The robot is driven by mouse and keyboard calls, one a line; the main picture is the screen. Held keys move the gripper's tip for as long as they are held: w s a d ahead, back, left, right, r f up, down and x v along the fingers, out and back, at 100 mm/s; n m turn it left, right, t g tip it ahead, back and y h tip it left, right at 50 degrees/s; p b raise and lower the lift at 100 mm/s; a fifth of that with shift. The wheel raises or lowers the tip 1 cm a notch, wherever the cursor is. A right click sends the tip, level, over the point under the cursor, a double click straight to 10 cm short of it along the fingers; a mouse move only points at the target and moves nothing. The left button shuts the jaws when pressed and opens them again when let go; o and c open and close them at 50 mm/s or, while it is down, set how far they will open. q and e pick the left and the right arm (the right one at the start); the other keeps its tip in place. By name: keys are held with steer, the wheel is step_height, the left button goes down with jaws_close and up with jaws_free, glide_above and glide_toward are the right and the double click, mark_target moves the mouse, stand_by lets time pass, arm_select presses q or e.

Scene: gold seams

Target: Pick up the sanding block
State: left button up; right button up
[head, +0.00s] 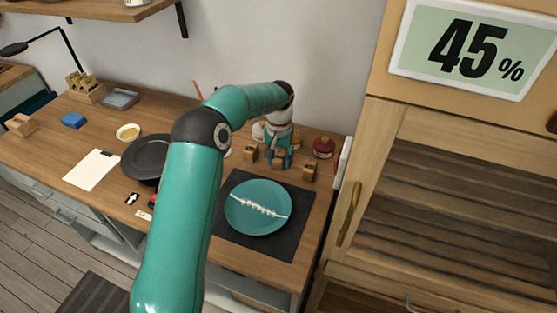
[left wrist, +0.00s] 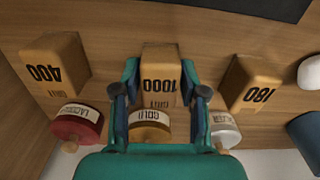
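Three wooden sanding blocks stand in a row. In the left wrist view they are marked 400 (left wrist: 55,66), 1000 (left wrist: 160,80) and 180 (left wrist: 250,82), with the lettering upside down. My left gripper (left wrist: 160,75) is open, with one finger on each side of the 1000 block and a small gap showing at the sides. In the head view my left gripper (head: 278,160) reaches down at the middle block, partly hiding it. The 180 block (head: 250,153) is left of it and the 400 block (head: 309,172) right. My right gripper is not in view.
Jars labelled lacquer (left wrist: 76,124) and gold (left wrist: 150,126), and a pale jar (left wrist: 225,130), stand close to the blocks. A teal plate with a pale seam (head: 258,207) lies on a dark mat (head: 283,247) in front. A dark bowl (head: 145,160) is to the left.

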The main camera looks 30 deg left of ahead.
arm_select(q)
steer(key=c, duration=0.6)
steer(key=shift+r, duration=0.1)
step_height(320, 180, up, 12)
step_height(320, 180, up, 8)
steer(key=p, duration=0.3)
glide_above(280, 155)
steer(key=shift+s+b, duration=0.15)
steer(key=shift+b, duration=0.15)
steer(key=o, duration=0.5)
steer(key=c, duration=0.4)
